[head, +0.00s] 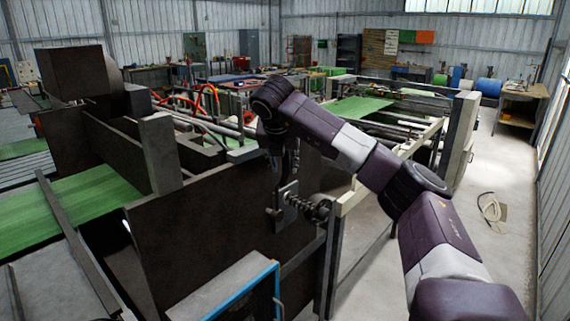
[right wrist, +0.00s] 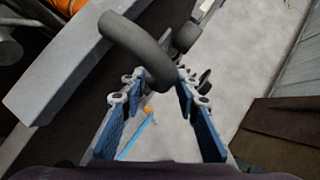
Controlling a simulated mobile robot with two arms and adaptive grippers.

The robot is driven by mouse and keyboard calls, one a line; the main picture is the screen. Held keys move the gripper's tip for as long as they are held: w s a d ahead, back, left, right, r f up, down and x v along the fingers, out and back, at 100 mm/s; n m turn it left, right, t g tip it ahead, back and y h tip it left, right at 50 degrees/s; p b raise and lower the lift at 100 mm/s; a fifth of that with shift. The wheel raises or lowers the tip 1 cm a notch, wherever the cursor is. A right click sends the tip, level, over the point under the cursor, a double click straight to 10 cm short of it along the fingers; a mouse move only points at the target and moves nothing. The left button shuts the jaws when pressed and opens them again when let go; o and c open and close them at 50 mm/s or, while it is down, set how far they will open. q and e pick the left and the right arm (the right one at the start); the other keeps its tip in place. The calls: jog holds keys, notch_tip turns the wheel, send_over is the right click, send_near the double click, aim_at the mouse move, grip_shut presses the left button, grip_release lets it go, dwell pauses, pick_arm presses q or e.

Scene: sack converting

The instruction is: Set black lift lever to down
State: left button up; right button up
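The black lift lever (right wrist: 140,48) shows in the right wrist view as a thick, dark, curved bar. Its rounded end lies between the fingertips of my right gripper (right wrist: 158,80). The two blue-padded fingers are spread apart, and I cannot tell whether either touches the lever. In the head view my right gripper (head: 283,162) points down beside the dark machine panel, just above a small grey metal plate (head: 288,205). The lever is hard to pick out there, being dark and partly covered by my arm. My left gripper is in neither view.
A large dark side panel (head: 225,230) stands close to my right gripper. A coiled shaft end (head: 312,208) and a pale frame post (head: 333,255) are just right of the plate. A blue-edged grey box (head: 225,290) is in front.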

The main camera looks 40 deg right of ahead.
jog(key=shift+s+r, duration=0.15)
jog(key=shift+r, duration=0.25)
jog(key=v, duration=1.1)
jog(key=shift+a, duration=0.25)
jog(key=shift+r, duration=0.1)
